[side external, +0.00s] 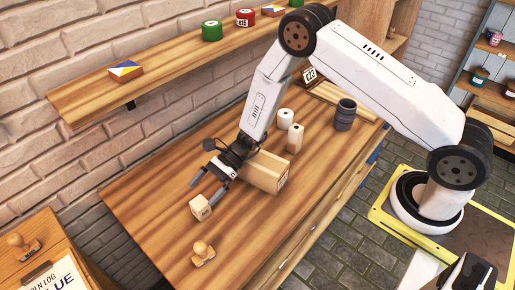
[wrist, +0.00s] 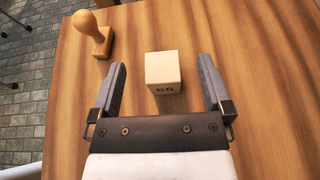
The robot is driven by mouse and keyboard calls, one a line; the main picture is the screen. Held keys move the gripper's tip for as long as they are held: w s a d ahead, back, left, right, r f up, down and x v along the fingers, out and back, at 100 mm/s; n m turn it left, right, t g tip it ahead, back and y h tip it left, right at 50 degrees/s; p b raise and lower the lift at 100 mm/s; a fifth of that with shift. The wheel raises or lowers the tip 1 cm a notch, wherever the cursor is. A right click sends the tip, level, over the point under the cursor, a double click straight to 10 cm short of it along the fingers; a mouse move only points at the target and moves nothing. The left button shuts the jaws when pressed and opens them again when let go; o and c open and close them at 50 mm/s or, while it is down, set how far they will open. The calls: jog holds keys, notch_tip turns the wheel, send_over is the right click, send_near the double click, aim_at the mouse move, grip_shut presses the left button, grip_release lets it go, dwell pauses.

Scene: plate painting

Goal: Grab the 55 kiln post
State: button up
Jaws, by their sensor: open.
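The 55 kiln post is a small pale wooden block (side external: 200,208) standing on the wooden table (side external: 150,215). In the wrist view the block (wrist: 163,70) shows the number 55 on its near face. My gripper (side external: 207,186) is open and empty, just behind the block in the side view. In the wrist view my gripper (wrist: 162,66) has one finger on each side of the block, with a gap on both sides. I cannot tell whether the fingertips are down at the block's height.
A wooden stamp (side external: 203,254) stands near the block and also shows in the wrist view (wrist: 94,36). A larger wooden block (side external: 267,171), pale posts (side external: 285,119) and a dark stack (side external: 344,115) stand farther back. The front table surface is mostly clear.

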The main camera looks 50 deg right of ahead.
aim_at(198, 203)
jog(key=a+f, duration=0.1)
jog(key=f, duration=0.2)
jog(key=shift+a, duration=0.4)
jog(key=shift+a+f, duration=0.15)
jog(key=shift+a, duration=0.35)
grip_shut()
jog(key=shift+r, duration=1.2)
jog(key=s+d+r, duration=0.5)
jog(key=s+r, duration=0.5)
jog(key=s, duration=0.2)
jog(key=shift+s+d+r, duration=0.2)
jog(key=shift+s+r, duration=0.15)
jog(key=shift+s, duration=0.05)
